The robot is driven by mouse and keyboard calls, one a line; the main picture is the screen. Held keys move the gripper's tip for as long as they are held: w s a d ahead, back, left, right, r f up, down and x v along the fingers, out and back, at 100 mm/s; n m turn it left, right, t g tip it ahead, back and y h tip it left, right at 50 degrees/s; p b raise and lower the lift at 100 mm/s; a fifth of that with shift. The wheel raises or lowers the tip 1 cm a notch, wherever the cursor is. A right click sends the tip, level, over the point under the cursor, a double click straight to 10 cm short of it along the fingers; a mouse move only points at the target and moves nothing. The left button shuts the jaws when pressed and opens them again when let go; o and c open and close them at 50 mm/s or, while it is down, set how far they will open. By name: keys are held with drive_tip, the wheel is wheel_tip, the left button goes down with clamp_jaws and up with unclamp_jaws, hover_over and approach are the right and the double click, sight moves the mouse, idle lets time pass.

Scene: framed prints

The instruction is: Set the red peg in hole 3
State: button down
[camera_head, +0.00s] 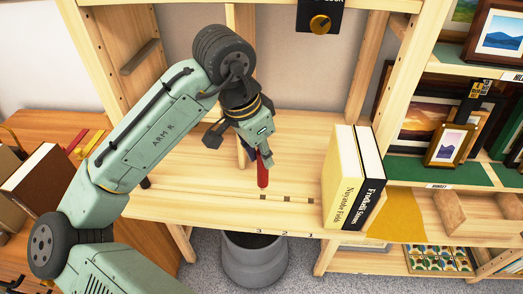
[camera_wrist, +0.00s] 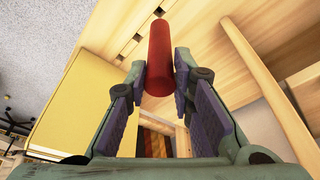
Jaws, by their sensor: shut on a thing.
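My gripper (camera_head: 264,153) is shut on the red peg (camera_head: 262,174) and holds it near upright, pointing down. In the wrist view the peg (camera_wrist: 160,55) sits between the two fingertips (camera_wrist: 160,78). Three dark holes lie in a row along the front of the wooden shelf board. The left one, hole 3 (camera_head: 263,197), is behind the label 3 and close to the peg's lower end in the head view. The other holes (camera_head: 287,198) are to its right. I cannot tell whether the peg's tip touches the board.
Two upright books, one cream (camera_head: 343,180) and one black-spined (camera_head: 371,190), stand right of the holes. A grey bin (camera_head: 253,262) is below the board's front edge. Framed prints (camera_head: 447,146) fill the right shelves. The board behind the books and holes is mostly clear.

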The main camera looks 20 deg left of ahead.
sight(261, 169)
drive_tip(key=shift+f+b, duration=1.9)
drive_tip(key=shift+f, duration=0.6)
drive_tip(key=c, duration=1.3)
unclamp_jaws()
drive_tip(key=v, duration=1.2)
drive_tip(key=shift+w, duration=0.1)
